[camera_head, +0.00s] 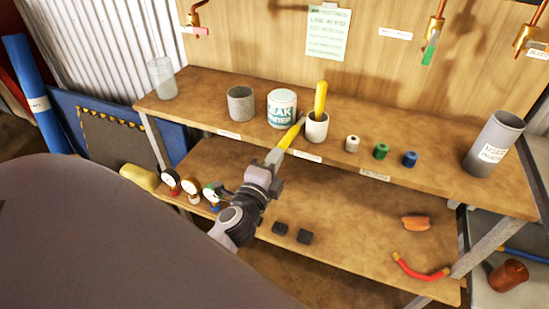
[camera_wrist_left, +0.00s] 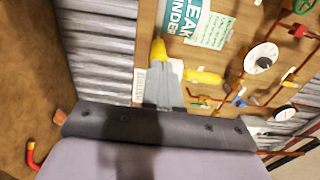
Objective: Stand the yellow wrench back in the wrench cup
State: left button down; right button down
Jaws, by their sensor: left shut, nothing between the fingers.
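The yellow wrench (camera_head: 320,97) stands nearly upright in the white wrench cup (camera_head: 317,128) on the upper shelf, its lower part hidden inside the cup. My left gripper (camera_head: 296,126) is shut and empty, its yellow-ended fingers just left of the cup's rim. I cannot tell whether they touch the cup. In the left wrist view the shut fingers (camera_wrist_left: 158,52) point up the picture, and a yellow piece that looks like the wrench (camera_wrist_left: 204,77) lies to their right. My right gripper is not in view.
A leak-hunter tub (camera_head: 282,108), a grey cup (camera_head: 240,104) and a glass jar (camera_head: 162,78) stand left of the cup. Small spools (camera_head: 381,151) and a tall grey tube (camera_head: 493,145) stand to the right. Gauges (camera_head: 191,188) and black blocks (camera_head: 280,228) sit on the lower shelf.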

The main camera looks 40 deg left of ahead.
aim_at(280, 146)
pick_arm(q)
jog(key=shift+x, duration=1.95)
jog(key=shift+s, duration=0.1)
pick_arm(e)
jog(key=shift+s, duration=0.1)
